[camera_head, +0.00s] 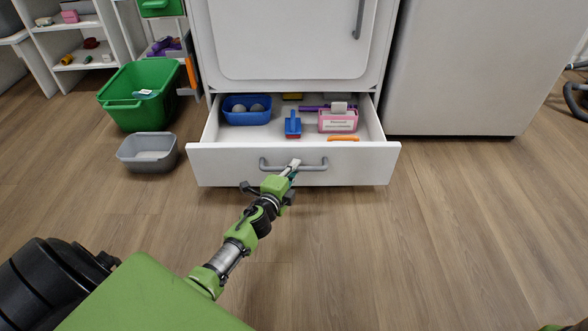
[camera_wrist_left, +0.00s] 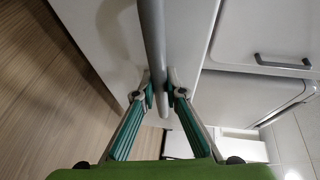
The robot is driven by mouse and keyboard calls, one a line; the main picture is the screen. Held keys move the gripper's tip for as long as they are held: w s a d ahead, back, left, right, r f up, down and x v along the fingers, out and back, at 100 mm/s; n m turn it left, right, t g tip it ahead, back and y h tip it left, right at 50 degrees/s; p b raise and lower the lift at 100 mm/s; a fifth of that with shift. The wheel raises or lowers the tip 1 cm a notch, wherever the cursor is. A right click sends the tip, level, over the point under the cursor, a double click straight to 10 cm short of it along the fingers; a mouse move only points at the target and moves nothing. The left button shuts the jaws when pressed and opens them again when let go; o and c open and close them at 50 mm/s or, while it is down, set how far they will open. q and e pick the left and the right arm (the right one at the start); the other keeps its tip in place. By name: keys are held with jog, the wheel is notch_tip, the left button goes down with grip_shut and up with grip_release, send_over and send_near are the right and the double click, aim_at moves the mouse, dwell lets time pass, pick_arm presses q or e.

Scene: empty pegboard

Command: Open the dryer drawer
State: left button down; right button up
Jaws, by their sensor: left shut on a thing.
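The white dryer drawer (camera_head: 230,168) at the bottom of the dryer (camera_head: 290,40) stands pulled out, and its contents show from above. A grey bar handle (camera_head: 316,167) is fixed across its front. My left gripper (camera_head: 293,168) is at the middle of this handle, shut on it. In the left wrist view the handle (camera_wrist_left: 151,40) runs between the two green-padded fingers (camera_wrist_left: 162,98). My right gripper does not show in either view.
The drawer holds a blue bin (camera_head: 247,117), a blue brush (camera_head: 293,125) and a pink box (camera_head: 338,121). A green bin (camera_head: 125,112) and a grey bin (camera_head: 148,165) stand on the floor to the left. The floor at right (camera_head: 470,220) is clear.

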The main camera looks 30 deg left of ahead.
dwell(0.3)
pick_arm(q)
jog(key=c, duration=2)
grip_release()
jog(key=shift+c, duration=0.2)
jog(key=v, duration=1.2)
